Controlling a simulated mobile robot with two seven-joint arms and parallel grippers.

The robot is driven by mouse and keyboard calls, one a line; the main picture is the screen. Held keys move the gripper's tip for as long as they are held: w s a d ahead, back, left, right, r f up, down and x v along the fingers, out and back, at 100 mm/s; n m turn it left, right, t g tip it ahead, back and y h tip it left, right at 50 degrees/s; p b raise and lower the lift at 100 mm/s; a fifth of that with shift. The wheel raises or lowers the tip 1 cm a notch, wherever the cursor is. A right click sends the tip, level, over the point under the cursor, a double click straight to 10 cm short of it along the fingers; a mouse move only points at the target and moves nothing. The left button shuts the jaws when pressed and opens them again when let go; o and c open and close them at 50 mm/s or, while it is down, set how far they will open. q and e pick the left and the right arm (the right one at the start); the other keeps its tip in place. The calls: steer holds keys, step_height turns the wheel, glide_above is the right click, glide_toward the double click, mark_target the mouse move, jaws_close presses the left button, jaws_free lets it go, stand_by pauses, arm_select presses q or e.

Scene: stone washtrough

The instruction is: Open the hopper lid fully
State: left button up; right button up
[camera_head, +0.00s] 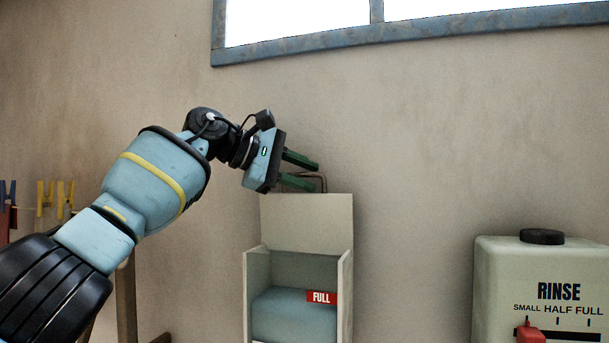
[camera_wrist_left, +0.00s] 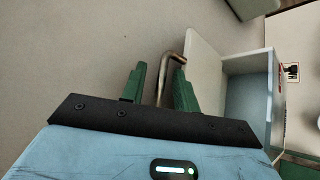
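The hopper (camera_head: 348,285) is a pale box with a blue-grey inside and a red FULL label (camera_head: 321,297). Its pale lid (camera_head: 305,222) stands raised, roughly upright at the back, with the hopper's mouth uncovered. A bent brown metal handle (camera_head: 324,181) sits at the lid's top edge. My left gripper (camera_head: 315,178) is above the lid, its green fingers apart. In the left wrist view the handle (camera_wrist_left: 163,72) lies between the fingers (camera_wrist_left: 159,70), nearer the right one; I cannot tell whether it touches. The lid (camera_wrist_left: 205,65) is right of them. My right gripper is not in view.
A RINSE container (camera_head: 500,270) with a black cap and a red slider stands at the right. Coloured clothes pegs (camera_head: 45,198) hang at the far left. A blue-framed window (camera_head: 400,35) is above. The wall between hopper and container is clear.

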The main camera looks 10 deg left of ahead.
arm_select(q)
steer(key=v, duration=0.7)
steer(key=shift+a, duration=0.25)
steer(key=shift+s+r, duration=0.1)
steer(key=shift+s, duration=0.05)
stand_by(0.5)
